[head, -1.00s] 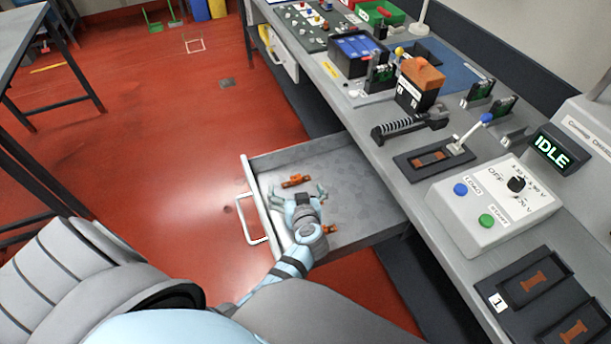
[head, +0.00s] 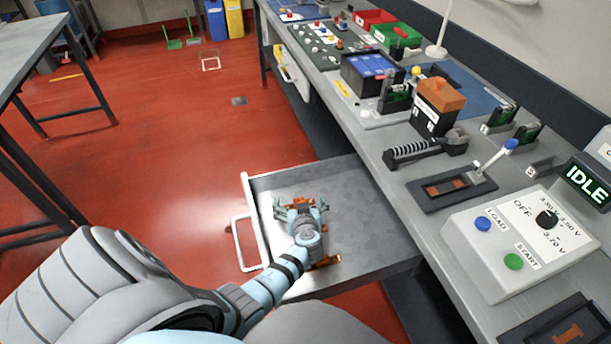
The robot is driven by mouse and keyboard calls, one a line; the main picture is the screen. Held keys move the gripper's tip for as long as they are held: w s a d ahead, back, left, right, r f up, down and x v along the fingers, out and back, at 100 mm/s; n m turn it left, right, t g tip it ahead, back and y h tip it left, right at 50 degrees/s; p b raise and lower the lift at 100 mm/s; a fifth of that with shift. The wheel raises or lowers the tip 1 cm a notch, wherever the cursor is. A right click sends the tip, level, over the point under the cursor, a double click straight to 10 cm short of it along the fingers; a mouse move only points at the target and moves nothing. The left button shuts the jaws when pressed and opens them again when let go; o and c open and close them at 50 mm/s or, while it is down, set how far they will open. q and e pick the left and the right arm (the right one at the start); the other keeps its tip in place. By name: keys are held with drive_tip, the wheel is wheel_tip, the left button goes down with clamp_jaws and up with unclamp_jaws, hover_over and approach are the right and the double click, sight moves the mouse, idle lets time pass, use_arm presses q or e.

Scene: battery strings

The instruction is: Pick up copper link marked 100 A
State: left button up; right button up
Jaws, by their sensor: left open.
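Two orange-brown copper links lie in the open drawer (head: 355,205). The far link (head: 302,201) shows only in part, at and between the fingertips of my left gripper (head: 300,207). The near link (head: 328,261) is partly hidden by my left wrist. My left gripper is open, fingers spread to either side of the far link, pointing away from me. I cannot tell whether it touches the link. No rating mark is readable on either link. My right gripper is not in view.
The drawer has a white handle (head: 236,243) at left. The workbench above it holds a control box (head: 500,245) with an IDLE display (head: 585,184), a lever switch (head: 490,160) and an orange-topped block (head: 440,100). The drawer's right part is bare.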

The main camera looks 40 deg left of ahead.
use_arm(q)
drive_tip(key=shift+s+r, duration=0.1)
drive_tip(key=shift+r, duration=0.05)
drive_tip(key=c, duration=2.1)
